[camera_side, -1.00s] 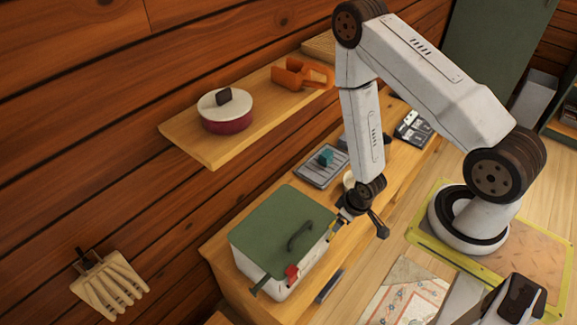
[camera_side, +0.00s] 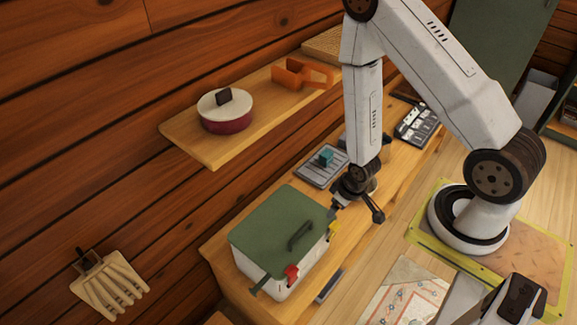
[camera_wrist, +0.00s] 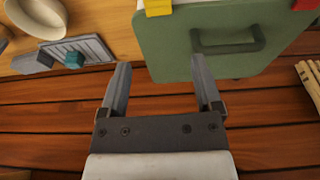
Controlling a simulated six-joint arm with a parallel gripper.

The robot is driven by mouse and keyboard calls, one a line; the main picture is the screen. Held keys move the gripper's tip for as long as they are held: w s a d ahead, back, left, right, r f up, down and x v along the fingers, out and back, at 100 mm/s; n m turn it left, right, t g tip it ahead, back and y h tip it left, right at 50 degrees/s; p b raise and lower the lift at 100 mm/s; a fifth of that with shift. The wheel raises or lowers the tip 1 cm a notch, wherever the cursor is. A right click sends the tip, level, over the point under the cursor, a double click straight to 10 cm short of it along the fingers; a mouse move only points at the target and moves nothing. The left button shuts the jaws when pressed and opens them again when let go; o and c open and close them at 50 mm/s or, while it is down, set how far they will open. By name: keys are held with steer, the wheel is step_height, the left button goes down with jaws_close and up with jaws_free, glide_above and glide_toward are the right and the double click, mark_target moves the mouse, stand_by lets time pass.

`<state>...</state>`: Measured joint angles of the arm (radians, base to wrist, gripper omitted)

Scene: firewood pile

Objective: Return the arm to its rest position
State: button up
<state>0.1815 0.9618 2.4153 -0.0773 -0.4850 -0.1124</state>
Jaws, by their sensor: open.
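My arm stands on its round base at the right of the side view. My gripper (camera_side: 353,205) hangs beside the right end of the green-lidded white box (camera_side: 275,238), above the wooden bench. In the wrist view my gripper (camera_wrist: 160,85) has its two fingers apart, with nothing between them. The box's green lid (camera_wrist: 205,50) with its dark handle lies beyond the fingertips there.
A grey tray (camera_side: 321,166) with a teal cube (camera_side: 326,155) lies behind the gripper on the bench (camera_side: 218,258). A wall shelf (camera_side: 185,140) holds a lidded pot (camera_side: 226,112) and an orange scoop (camera_side: 300,74). A patterned rug (camera_side: 405,292) lies on the floor.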

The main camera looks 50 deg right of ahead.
steer(key=w+a+r, duration=0.1)
steer(key=a+r, duration=0.1)
steer(key=r, duration=0.9)
steer(key=a+r, duration=0.2)
steer(key=r, duration=0.9)
steer(key=shift+w+r, duration=0.35)
steer(key=shift+r, duration=0.05)
steer(key=shift+a, duration=0.1)
stand_by(2.3)
